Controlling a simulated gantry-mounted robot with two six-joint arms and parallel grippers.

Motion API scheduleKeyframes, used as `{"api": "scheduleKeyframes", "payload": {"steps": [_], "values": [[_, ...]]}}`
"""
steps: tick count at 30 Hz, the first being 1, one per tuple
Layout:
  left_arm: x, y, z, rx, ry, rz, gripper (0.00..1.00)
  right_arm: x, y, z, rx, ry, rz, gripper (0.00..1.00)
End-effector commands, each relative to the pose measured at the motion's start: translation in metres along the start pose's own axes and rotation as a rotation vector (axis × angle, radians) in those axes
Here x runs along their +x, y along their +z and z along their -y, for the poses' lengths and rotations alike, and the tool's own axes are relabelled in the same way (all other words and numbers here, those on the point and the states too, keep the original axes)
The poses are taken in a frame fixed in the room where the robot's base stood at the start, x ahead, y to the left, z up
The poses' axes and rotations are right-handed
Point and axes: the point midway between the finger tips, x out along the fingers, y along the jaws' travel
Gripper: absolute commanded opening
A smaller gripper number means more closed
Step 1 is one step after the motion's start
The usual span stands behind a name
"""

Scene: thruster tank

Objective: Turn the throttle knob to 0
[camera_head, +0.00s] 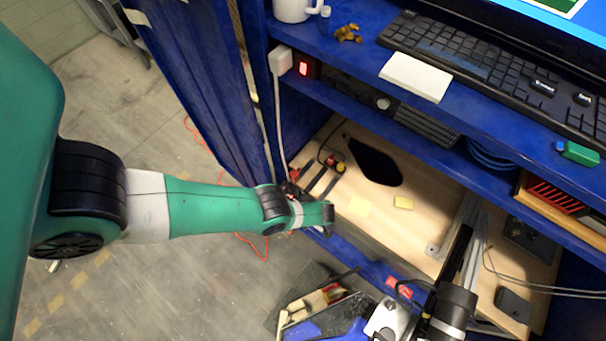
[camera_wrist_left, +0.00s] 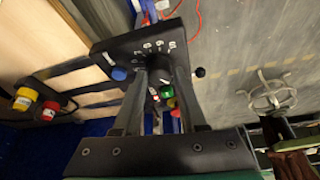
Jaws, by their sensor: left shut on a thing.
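In the left wrist view a black control panel (camera_wrist_left: 120,50) carries white markings in an arc around a dark throttle knob (camera_wrist_left: 160,64). My left gripper (camera_wrist_left: 161,74) has its two fingers on either side of the knob and is closed on it. The fingers hide part of the knob, and I cannot read its setting. A blue button (camera_wrist_left: 120,73) sits on the panel left of the knob. In the head view my left arm reaches in from the left to the bench's left end and hides the knob.
Green (camera_wrist_left: 170,103) and red (camera_wrist_left: 176,113) buttons show between the fingers. Red and yellow knobs (camera_wrist_left: 25,98) stand to the left. In the head view a wooden bench top (camera_head: 350,215) lies under a blue shelf (camera_head: 350,80) with a keyboard (camera_head: 480,65).

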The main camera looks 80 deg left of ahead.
Motion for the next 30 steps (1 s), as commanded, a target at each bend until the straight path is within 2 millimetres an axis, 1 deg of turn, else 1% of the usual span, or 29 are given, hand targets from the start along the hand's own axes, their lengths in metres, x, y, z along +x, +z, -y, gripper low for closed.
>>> {"api": "scheduleKeyframes", "payload": {"steps": [1,3,12,28,29,30], "values": [[0.0031,0.0017,-0.0006,-0.031,-0.013,0.003,0.0,-0.0044,0.004,0.0,0.0,0.0,0.0,0.0],[0.0031,0.0014,-0.0007,-0.072,-0.029,0.002,0.0,-0.0066,0.0061,0.0,0.0,0.0,0.0,0.0],[0.0019,0.0011,-0.0011,-0.18,-0.072,0.004,0.0,-0.0124,0.0115,0.0001,0.0,0.0,0.0,0.0],[0.001,0.0004,-0.0006,-0.201,-0.081,0.004,0.0,-0.0129,0.0119,0.0001,0.0,0.0,0.0,0.0],[0.001,0.0004,-0.0007,-0.201,-0.081,0.004,0.47,-0.0129,0.0119,0.0,0.0,0.0,0.0,0.0],[0.0009,0.0004,-0.0007,-0.201,-0.081,0.004,0.54,-0.0129,0.0119,0.0,0.0,0.0,0.0,0.0]]}}
